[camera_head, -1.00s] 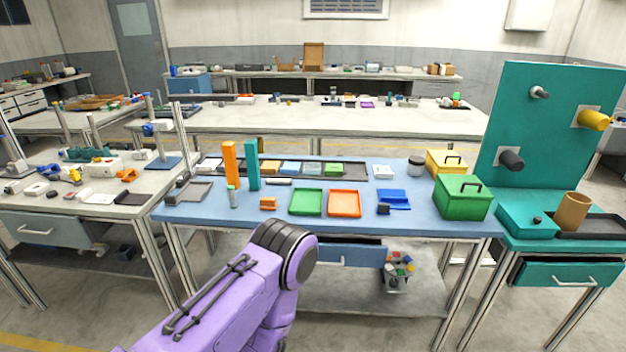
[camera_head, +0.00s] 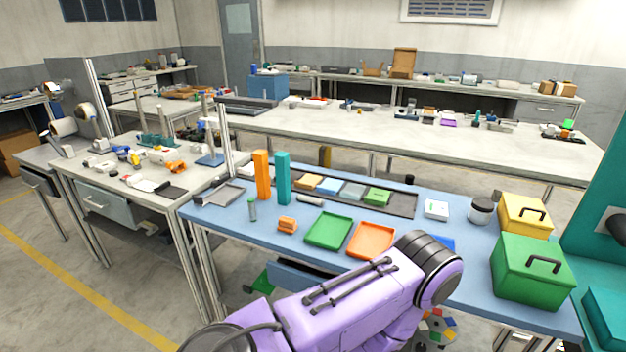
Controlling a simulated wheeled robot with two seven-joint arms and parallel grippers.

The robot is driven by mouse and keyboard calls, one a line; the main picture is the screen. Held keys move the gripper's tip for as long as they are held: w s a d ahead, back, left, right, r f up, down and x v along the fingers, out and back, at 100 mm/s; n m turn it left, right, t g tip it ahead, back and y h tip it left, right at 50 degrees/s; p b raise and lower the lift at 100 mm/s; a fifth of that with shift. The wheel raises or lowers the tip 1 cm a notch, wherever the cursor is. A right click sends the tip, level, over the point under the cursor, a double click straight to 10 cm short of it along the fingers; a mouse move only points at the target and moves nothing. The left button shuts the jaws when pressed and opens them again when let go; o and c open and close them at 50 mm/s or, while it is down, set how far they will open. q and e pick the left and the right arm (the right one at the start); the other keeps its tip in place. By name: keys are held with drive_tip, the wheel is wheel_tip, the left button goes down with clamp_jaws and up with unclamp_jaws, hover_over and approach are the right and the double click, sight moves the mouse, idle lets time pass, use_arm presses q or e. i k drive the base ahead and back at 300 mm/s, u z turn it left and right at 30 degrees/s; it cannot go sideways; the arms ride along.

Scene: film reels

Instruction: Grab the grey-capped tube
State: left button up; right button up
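A small upright tube (camera_head: 252,209) stands on the blue table (camera_head: 229,226) near its left end, in front of the orange block. It has a grey-green body and what looks like a greyish top; it is too small to tell the cap's colour surely. A dark grey cylinder (camera_head: 310,200) lies on its side further right. A purple arm link of mine crosses the lower middle and hides part of the table's front. Neither gripper shows, so no gripper is seen near the tube.
A tall orange block (camera_head: 262,175) and a teal block (camera_head: 284,178) stand close behind the tube. An orange piece (camera_head: 287,224), a green tray (camera_head: 329,231) and an orange tray (camera_head: 371,241) lie to its right. A green box (camera_head: 533,269) stands at the right end.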

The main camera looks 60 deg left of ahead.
sight(314, 201)
drive_tip(key=u, duration=0.6)
drive_tip(key=i, duration=0.6)
drive_tip(key=u, duration=0.7)
